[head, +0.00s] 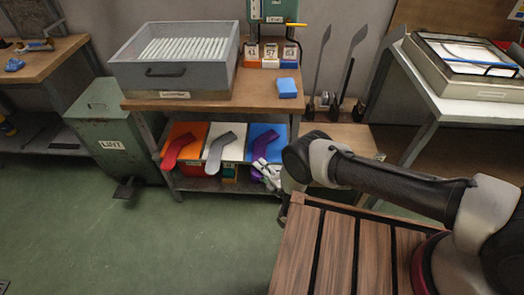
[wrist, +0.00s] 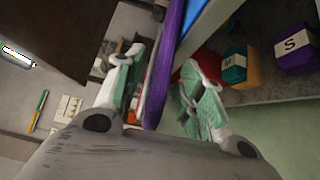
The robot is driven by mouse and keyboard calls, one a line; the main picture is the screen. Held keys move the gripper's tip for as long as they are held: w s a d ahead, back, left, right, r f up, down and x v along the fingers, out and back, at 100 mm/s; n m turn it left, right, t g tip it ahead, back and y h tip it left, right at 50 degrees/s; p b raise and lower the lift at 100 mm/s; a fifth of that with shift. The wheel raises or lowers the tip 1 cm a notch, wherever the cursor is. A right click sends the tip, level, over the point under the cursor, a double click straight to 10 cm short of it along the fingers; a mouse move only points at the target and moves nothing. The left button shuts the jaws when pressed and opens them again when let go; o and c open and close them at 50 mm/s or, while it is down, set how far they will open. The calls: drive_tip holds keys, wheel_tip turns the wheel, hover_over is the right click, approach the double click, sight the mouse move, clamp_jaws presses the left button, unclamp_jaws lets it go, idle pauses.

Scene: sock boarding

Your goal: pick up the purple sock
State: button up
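The purple sock (head: 263,143) hangs over the front of a blue bin or board on the lower shelf, right of a red sock (head: 180,150) and a grey one (head: 216,151). My gripper (head: 270,172) is at the lower end of the purple sock. In the wrist view the purple sock (wrist: 160,85) runs edge-on between the fingers of my gripper (wrist: 157,66). The fingers are apart, one on each side, with a visible gap to the right finger. Part of the sock is hidden behind the gripper body.
Above is a wooden bench (head: 210,103) with a grey tray (head: 175,85) and a blue block (head: 287,87). A green lint bin (head: 110,143) stands left. The wrist view shows a purple box marked S (wrist: 294,50) and a teal box marked M (wrist: 233,67).

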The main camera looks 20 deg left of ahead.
drive_tip(key=shift+c, duration=0.3)
clamp_jaws()
drive_tip(key=shift+r, duration=0.1)
